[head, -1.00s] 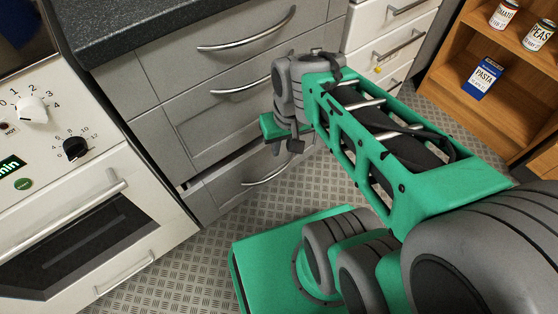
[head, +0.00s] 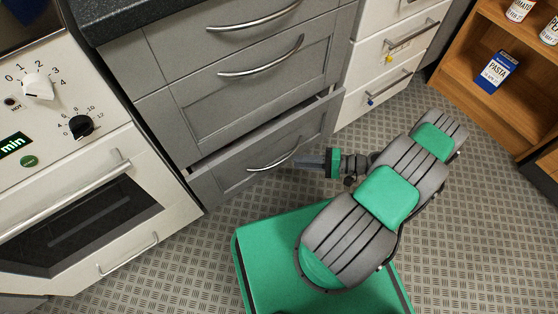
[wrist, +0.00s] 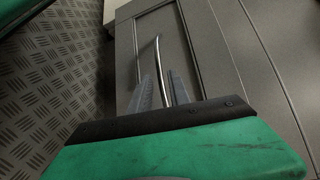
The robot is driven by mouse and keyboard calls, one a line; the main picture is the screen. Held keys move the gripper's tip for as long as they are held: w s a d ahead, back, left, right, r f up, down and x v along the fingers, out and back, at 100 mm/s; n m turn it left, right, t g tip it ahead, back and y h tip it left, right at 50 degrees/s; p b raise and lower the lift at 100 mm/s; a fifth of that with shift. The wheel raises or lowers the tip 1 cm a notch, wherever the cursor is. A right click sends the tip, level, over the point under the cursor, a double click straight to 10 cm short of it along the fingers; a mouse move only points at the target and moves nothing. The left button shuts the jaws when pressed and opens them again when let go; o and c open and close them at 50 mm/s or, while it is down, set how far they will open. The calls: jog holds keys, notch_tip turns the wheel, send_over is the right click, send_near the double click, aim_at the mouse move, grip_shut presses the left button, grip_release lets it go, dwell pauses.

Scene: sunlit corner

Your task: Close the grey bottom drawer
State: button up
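The grey bottom drawer (head: 232,178) is slightly open in the head view, with a dark gap along its top edge and its front standing a little proud. Its curved metal handle (head: 273,160) is on the front. My gripper (head: 305,161) is low, close to the right end of this handle, pointing left. In the wrist view the drawer front (wrist: 205,50) fills the middle. The two fingers of my gripper (wrist: 164,90) are apart, and the handle (wrist: 158,60) shows in line with the space between them. I cannot tell whether they touch it.
Grey drawers (head: 250,105) above look shut. A white oven (head: 80,205) stands left, and a white drawer unit (head: 385,75) right. A wooden shelf (head: 465,85) holds a blue pasta box (head: 496,70). My green base is close in front; patterned floor (head: 480,200) is clear at right.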

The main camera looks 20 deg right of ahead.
aim_at(279, 160)
jog(key=b+x, duration=0.1)
jog(key=x, duration=0.7)
jog(key=shift+s, duration=0.1)
jog(key=shift+d, duration=0.1)
jog(key=shift+c, duration=0.2)
grip_shut()
dwell(0.9)
